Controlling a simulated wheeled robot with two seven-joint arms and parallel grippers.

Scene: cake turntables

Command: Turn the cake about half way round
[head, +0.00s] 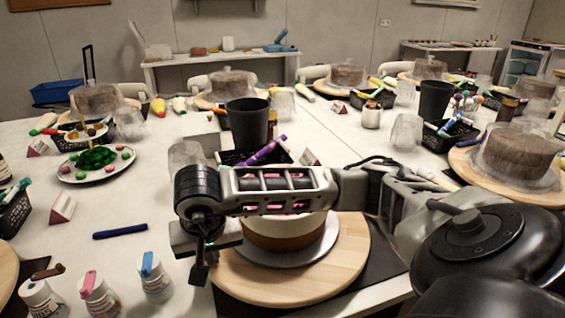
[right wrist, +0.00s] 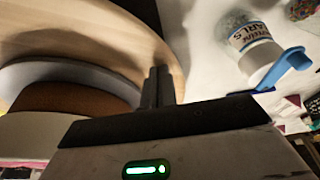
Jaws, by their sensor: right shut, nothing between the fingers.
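The cake (head: 285,235) has brown sides with a white band and sits on a grey board (head: 322,252) on a round wooden turntable (head: 352,262). My right arm crosses in front of it and hides most of its top. My right gripper (head: 199,273) is shut and empty, pointing down at the turntable's left edge. In the right wrist view the closed fingers (right wrist: 158,86) are beside the wooden disc (right wrist: 110,35), with the brown cake side (right wrist: 70,97) to their left. I cannot tell whether they touch the wood. My left gripper is not in view.
Bottles with pink (head: 97,292) and blue (head: 154,275) caps stand left of the gripper. A blue pen (head: 120,231) lies on the white table. A black cup (head: 247,122) and a basket with a purple marker (head: 263,150) stand behind the cake. A candy plate (head: 97,165) is further left.

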